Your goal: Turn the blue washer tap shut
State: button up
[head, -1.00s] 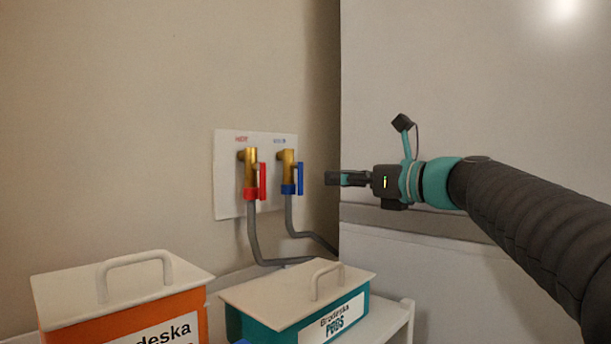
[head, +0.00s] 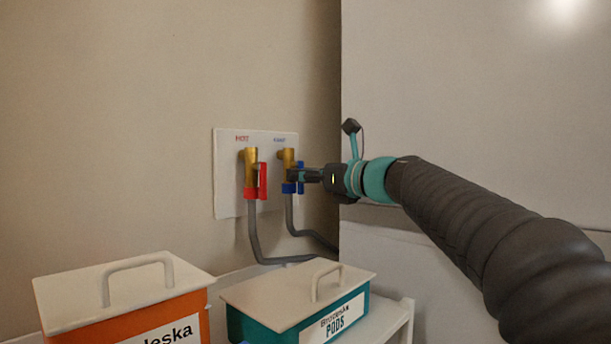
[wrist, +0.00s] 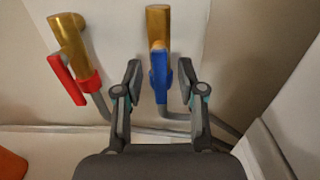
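The blue washer tap (head: 288,164) is a brass valve with a blue lever and collar, on a white wall plate (head: 227,190). In the wrist view its blue lever (wrist: 159,76) runs in line with the brass body. My gripper (head: 303,175) is at the lever in the head view. In the wrist view my gripper (wrist: 159,80) is open, with one finger on each side of the blue lever and a visible gap to both. In the head view the fingers hide the middle of the lever.
The red hot tap (head: 251,173) is just left of the blue one, its red lever (wrist: 67,80) close to my left finger. Grey hoses (head: 252,235) hang below. An orange box (head: 130,320) and a teal box (head: 255,325) stand beneath. A pale panel (head: 450,110) is at right.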

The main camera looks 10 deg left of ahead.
grip_shut()
jog(key=shift+n, duration=0.3)
jog(key=n+b, duration=0.1)
jog(key=n, duration=0.4)
jog(key=w+r+n+b, duration=0.1)
jog(key=n+b, duration=0.1)
jog(key=n, duration=0.4)
jog(key=d+n+b, duration=0.1)
jog(key=n, duration=0.5)
jog(key=shift+w+r, duration=0.35)
jog(key=shift+r, duration=0.05)
jog(key=shift+n, duration=0.4)
